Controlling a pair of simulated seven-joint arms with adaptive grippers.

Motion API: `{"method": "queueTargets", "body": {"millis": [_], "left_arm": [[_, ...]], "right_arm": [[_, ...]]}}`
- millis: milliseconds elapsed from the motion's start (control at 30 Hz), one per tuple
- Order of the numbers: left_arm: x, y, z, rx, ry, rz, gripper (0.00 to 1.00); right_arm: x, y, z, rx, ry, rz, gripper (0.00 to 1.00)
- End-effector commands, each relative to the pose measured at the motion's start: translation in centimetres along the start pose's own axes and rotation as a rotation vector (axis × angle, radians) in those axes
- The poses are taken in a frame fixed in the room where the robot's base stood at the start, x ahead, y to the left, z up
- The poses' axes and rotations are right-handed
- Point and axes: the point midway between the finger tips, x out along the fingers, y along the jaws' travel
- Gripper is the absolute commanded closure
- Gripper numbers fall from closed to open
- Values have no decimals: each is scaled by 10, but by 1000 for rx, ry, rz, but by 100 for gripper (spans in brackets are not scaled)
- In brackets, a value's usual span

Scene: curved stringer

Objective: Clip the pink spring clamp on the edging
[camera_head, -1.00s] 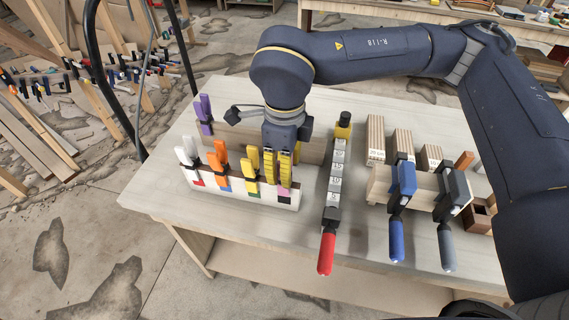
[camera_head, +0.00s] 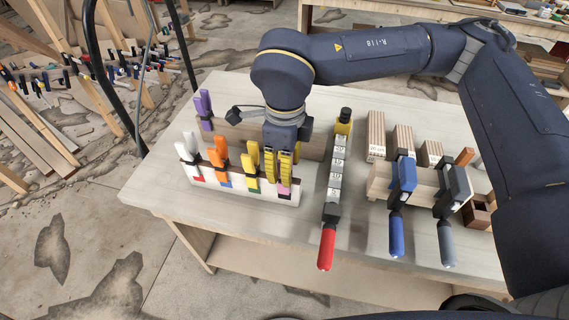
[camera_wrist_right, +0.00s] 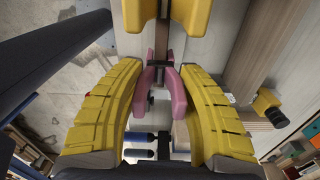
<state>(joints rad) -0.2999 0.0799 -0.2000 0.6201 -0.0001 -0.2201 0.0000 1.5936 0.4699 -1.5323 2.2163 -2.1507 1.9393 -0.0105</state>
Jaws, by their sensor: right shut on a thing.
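The pink spring clamp (camera_wrist_right: 174,92) is between the curved yellow fingers of my right gripper (camera_wrist_right: 158,85) in the right wrist view. The gripper is shut on it. In the head view the right gripper (camera_head: 282,168) points down at the right end of the white rack (camera_head: 243,193), and its fingers hide most of the clamp. A wooden board (camera_head: 312,146) stands behind the rack, with a purple clamp (camera_head: 204,106) at its left end. I cannot make out which strip is the edging. My left gripper is not in view.
White (camera_head: 187,150), orange (camera_head: 220,153) and yellow (camera_head: 251,158) clamps stand close along the rack, left of the gripper. A red-handled bar clamp (camera_head: 327,249) lies to the right. Blue (camera_head: 397,235) and grey (camera_head: 446,245) handled clamps grip a block. The table (camera_head: 155,185) is clear at front left.

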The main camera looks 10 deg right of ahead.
Motion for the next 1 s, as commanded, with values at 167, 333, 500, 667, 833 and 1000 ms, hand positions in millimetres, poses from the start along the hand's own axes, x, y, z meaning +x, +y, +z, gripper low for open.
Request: {"method": "queueTargets", "body": {"millis": [167, 333, 500, 667, 833, 1000], "left_arm": [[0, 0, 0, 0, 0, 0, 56], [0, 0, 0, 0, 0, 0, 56], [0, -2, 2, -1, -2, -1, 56], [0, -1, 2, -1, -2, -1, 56], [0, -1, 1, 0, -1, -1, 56], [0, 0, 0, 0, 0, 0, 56]], "right_arm": [[0, 0, 0, 0, 0, 0, 46], [0, 0, 0, 0, 0, 0, 35], [-1, 0, 0, 0, 0, 0, 35], [-10, -1, 1, 1, -2, -3, 35], [-36, -1, 0, 2, -2, -3, 35], [-66, -1, 0, 1, -3, -4, 35]]}}
